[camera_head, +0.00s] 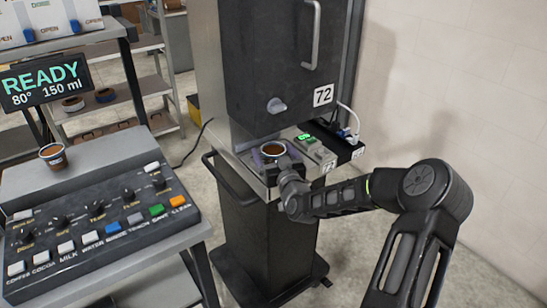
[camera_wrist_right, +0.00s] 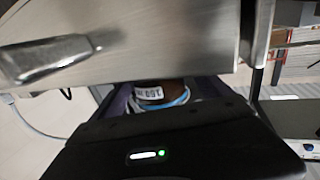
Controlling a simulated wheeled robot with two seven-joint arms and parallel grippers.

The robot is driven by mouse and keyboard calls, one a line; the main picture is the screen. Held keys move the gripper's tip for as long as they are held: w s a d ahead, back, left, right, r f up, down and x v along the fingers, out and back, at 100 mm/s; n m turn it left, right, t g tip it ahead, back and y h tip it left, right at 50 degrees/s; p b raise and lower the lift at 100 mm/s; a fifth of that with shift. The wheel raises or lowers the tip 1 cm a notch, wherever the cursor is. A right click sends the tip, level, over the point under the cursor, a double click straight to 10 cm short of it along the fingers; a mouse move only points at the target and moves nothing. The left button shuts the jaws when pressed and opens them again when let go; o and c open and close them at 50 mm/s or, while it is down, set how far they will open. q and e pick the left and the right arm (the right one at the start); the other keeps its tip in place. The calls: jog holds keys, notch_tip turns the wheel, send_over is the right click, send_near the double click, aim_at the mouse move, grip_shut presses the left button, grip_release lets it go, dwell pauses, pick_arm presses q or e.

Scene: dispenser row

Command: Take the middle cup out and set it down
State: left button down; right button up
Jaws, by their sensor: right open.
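A cup (camera_head: 272,149) with a dark rim and brown contents stands upright in the front of the cabinet marked 72. In the right wrist view the cup (camera_wrist_right: 149,93) shows a white printed label and a blue band, partly hidden by my gripper's dark body. My right gripper (camera_head: 276,154) is at the cup, its purple-lined fingers open on either side of it. The gripper (camera_wrist_right: 160,91) hides the cup's lower part, and I cannot tell whether the fingers touch it. Another cup (camera_head: 54,156) stands on the console at the left. My left gripper is not in view.
The dark cabinet (camera_head: 284,55) with its knob overhangs the cup closely. A small box with a green display (camera_head: 312,146) and a cabled black strip (camera_head: 345,148) are to the right. The button console (camera_head: 95,222) fills the left. Shelves (camera_head: 125,93) stand behind; floor is clear at right.

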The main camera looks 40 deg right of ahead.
dwell(0.4)
jog(key=c, duration=1.6)
jog(key=shift+r, duration=0.15)
jog(key=shift+r+p, duration=0.85)
jog(key=shift+r, duration=0.7)
jog(key=shift+s+a+r, duration=0.1)
jog(key=shift+s+r, duration=0.05)
jog(key=shift+s, duration=0.1)
jog(key=p+v, duration=0.6)
jog(key=v, duration=1.1)
jog(key=shift+s+p, duration=0.2)
jog(key=shift+p, duration=0.1)
